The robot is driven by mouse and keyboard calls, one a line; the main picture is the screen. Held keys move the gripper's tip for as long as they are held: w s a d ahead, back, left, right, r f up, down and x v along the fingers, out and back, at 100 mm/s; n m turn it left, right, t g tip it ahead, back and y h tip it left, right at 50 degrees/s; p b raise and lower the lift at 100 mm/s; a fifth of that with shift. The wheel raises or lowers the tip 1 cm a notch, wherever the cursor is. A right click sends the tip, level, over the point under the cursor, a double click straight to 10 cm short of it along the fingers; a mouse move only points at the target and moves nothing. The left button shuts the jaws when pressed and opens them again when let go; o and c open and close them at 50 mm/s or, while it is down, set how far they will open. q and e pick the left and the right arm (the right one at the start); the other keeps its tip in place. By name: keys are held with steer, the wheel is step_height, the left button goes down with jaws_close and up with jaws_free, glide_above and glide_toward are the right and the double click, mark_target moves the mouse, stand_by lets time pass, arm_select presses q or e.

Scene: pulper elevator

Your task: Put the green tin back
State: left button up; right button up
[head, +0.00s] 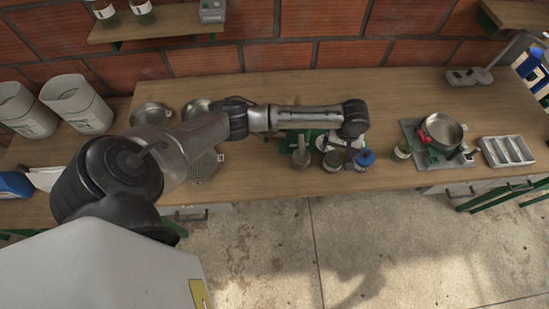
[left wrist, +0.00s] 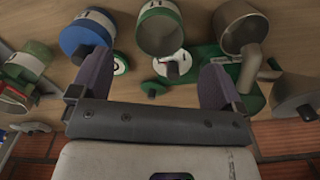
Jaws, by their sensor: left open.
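A tin with a green rim (left wrist: 160,28) stands on the wooden table, between and beyond my fingers in the left wrist view. In the head view it seems to be the green-rimmed tin (head: 333,160) at the table's front edge, partly hidden by my arm. A blue tin (left wrist: 85,32) stands beside it and also shows in the head view (head: 365,158). Another tin with a green band and white label (left wrist: 28,62) is farther left in the wrist view. My left gripper (left wrist: 155,64) is open, with nothing between its fingers. My right gripper is not in view.
A metal cup (left wrist: 240,26) and green metal equipment (left wrist: 222,62) are close to the fingers. A pot (head: 440,130) and a divided tray (head: 509,151) are at the right. White buckets (head: 78,103) are at the left.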

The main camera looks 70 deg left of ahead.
arm_select(q)
steer(key=s+d+f+m+t+h, duration=0.1)
steer(key=s+d+f+m, duration=0.25)
steer(key=s+d, duration=0.4)
steer(key=s+d+f+m+t+h, duration=0.1)
steer(key=s+d+f+m, duration=0.2)
steer(key=s+d+m, duration=0.4)
steer(key=s+a+r+y, duration=0.1)
steer(key=s+a+r, duration=0.1)
steer(key=s, duration=0.6)
steer(key=s+a+r+m+t, duration=0.1)
steer(key=s+a+r, duration=0.1)
steer(key=s, duration=0.6)
steer(key=shift+s+r+t+y, duration=0.25)
steer(key=shift+r+t+y, duration=0.05)
steer(key=shift+r+y, duration=0.1)
